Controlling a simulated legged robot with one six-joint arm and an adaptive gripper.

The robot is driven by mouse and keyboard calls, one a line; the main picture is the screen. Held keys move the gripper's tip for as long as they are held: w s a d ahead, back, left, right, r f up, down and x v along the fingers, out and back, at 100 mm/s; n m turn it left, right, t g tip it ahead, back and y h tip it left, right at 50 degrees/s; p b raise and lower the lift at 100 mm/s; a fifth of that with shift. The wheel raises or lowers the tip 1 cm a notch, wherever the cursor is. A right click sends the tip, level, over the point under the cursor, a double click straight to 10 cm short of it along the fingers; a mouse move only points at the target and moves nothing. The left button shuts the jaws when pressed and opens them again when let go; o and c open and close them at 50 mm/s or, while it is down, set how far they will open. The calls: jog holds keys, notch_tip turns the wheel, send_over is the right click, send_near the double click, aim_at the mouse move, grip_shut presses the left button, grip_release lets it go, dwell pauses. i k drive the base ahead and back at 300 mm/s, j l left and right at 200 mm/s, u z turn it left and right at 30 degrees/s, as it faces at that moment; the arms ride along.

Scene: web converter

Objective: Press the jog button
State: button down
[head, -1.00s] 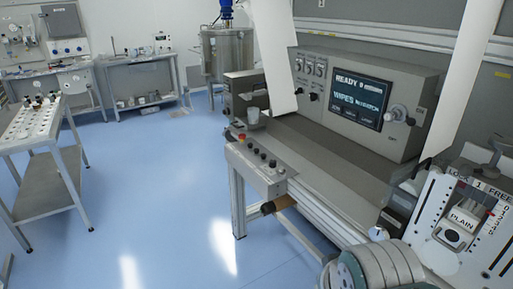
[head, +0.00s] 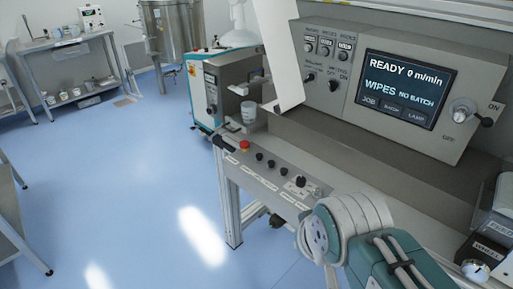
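A grey control strip (head: 230,150) runs along the front of the machine. A row of small black buttons (head: 270,163) follows, then a black knob (head: 300,182) on a light plate. Small labels lie in front of them, too small to read, so I cannot tell which button is the jog button. My arm's rounded grey and teal links cover the lower right, just right of the knob. My gripper is not in view.
The machine's upright panel has a screen (head: 398,88) reading "READY 0 m/min" and "WIPES NO BATCH". A white web sheet (head: 278,50) hangs left of it. The blue floor (head: 130,180) on the left is clear.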

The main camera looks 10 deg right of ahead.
aim_at(271, 162)
jog(key=i+j+z, duration=0.15)
jog(key=i+j, duration=0.4)
jog(key=i+j+z, duration=0.1)
jog(key=i+j, duration=0.35)
jog(key=j, duration=0.25)
